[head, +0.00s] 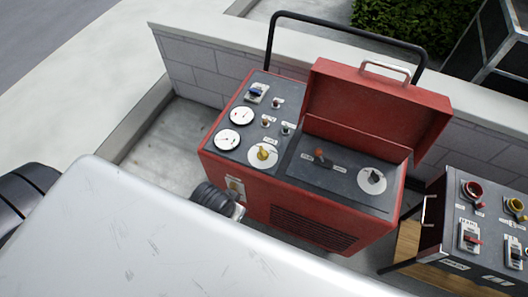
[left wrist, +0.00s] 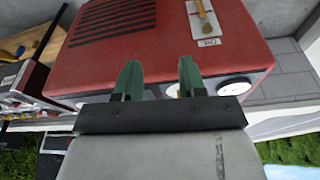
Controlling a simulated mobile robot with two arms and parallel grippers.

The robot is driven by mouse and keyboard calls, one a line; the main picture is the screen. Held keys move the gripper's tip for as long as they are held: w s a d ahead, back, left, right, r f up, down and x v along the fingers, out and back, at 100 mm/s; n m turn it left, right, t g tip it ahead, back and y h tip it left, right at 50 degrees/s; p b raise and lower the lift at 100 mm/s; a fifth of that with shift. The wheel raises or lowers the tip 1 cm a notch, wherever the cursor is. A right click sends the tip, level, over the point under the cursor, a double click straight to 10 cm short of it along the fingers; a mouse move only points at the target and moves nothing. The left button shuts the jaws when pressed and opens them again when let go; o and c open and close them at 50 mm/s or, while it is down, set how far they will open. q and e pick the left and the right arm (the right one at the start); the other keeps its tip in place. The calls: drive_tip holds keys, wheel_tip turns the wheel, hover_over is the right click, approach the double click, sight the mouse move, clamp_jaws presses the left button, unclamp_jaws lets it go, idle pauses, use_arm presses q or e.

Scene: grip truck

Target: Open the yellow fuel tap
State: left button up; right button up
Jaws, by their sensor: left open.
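The red generator (head: 290,205) stands in the middle of the head view with its red lid raised. A small pale plate (head: 236,188) with a yellowish lever is on its front face, partly hidden by my left arm's end. The lever (left wrist: 200,8) shows at the top edge of the left wrist view, on a plate with a label. A yellow knob (head: 263,153) on a white dial is on the top panel. I cannot read which is marked fuel. My left gripper (left wrist: 158,76) has green fingers, open and empty, below the lever in that view. My right gripper is out of view.
A second control box (head: 475,240) with red and yellow knobs stands at the right on a wooden surface. A low block wall (head: 210,70) runs behind the generator. My pale arm covers the lower left of the head view.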

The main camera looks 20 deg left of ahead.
use_arm(q)
wheel_tip(320, 180, up, 4)
drive_tip(key=w+d+f+n, duration=0.1)
drive_tip(key=w, duration=0.2)
drive_tip(key=r+n+g, duration=0.1)
drive_tip(key=n+g, duration=0.2)
drive_tip(key=n, duration=0.6)
hover_over(264, 153)
wheel_tip(264, 153, down, 10)
drive_tip(key=shift+f+b, duration=0.25)
drive_tip(key=shift+b, duration=0.35)
clamp_jaws()
